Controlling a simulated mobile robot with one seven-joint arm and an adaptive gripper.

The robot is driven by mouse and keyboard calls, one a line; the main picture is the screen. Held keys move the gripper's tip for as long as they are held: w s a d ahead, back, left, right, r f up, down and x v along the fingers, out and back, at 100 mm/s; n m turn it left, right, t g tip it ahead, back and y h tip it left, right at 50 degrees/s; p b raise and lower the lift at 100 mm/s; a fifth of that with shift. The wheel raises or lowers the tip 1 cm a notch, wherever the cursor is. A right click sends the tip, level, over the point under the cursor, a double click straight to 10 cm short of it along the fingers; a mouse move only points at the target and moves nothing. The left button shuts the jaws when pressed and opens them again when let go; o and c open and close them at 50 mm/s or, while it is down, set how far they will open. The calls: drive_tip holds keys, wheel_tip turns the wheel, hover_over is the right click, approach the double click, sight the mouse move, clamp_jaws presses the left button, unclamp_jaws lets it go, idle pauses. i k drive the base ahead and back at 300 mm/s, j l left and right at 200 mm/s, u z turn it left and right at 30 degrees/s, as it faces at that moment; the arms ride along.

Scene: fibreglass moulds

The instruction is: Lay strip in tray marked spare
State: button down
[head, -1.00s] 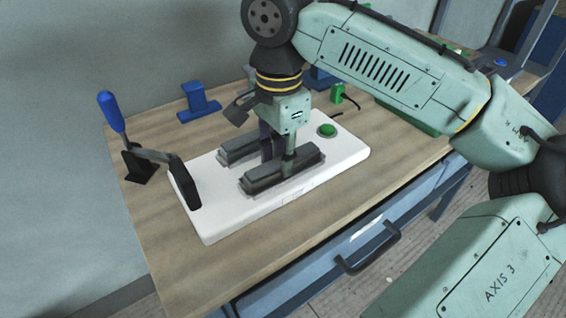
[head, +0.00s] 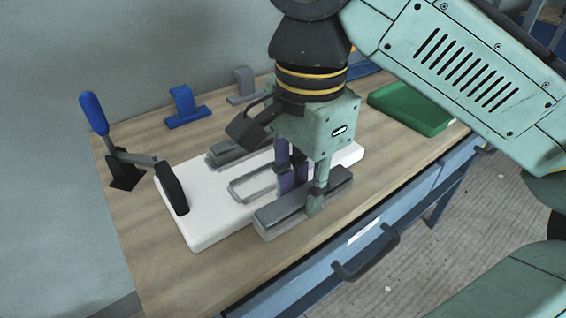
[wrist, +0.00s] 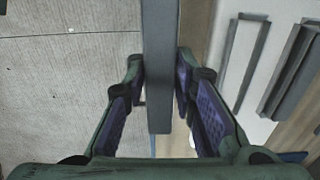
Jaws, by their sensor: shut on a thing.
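My gripper (head: 302,182) is shut on a dark grey strip (head: 335,186) and holds it above the front edge of the white mould (head: 205,222). In the wrist view the strip (wrist: 160,60) runs lengthwise between the purple finger pads of my gripper (wrist: 178,105), with floor beneath part of it. An empty outlined slot (head: 238,193) shows on the mould. A second grey strip (head: 228,154) lies behind it, partly hidden by my gripper. A green tray (head: 415,112) stands on the bench at the right, partly behind my arm; no marking is readable on it.
A blue-handled toggle clamp (head: 93,112) stands at the mould's left end. A blue bracket (head: 187,105) and a grey bracket (head: 244,84) stand at the back of the wooden bench (head: 150,240). A drawer handle (head: 366,256) sticks out in front.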

sight(409, 97)
drive_tip(key=i+l, duration=0.15)
drive_tip(key=l, duration=0.2)
drive_tip(key=i+l, duration=0.2)
drive_tip(key=l, duration=0.2)
drive_tip(key=i+l, duration=0.15)
drive_tip(key=l, duration=0.2)
drive_tip(key=i+l, duration=0.15)
drive_tip(key=l, duration=0.25)
drive_tip(key=i+l, duration=0.15)
drive_tip(key=l, duration=0.2)
